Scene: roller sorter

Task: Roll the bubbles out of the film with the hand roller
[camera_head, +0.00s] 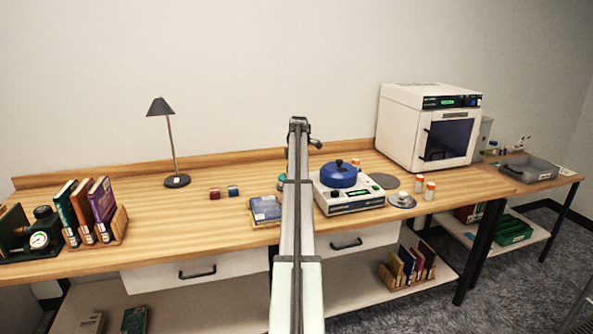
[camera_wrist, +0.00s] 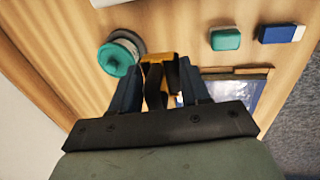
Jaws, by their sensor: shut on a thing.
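In the wrist view, my gripper (camera_wrist: 158,88) is shut on an orange and dark thing that looks like the hand roller (camera_wrist: 155,60). Its lower part is hidden between the fingers. The film (camera_wrist: 250,92) looks like a glossy blue sheet in a wooden frame, partly behind my right finger and the gripper body. The held roller is left of it; I cannot tell its height above the bench. In the head view the film (camera_head: 266,208) lies on its wooden board near the front edge, left of my arm. My gripper is hidden there. No bubbles can be made out.
A teal block (camera_wrist: 226,39) and a blue-white block (camera_wrist: 282,34) lie nearby. In the head view, a white device with a blue pot (camera_head: 338,175) stands right of my arm.

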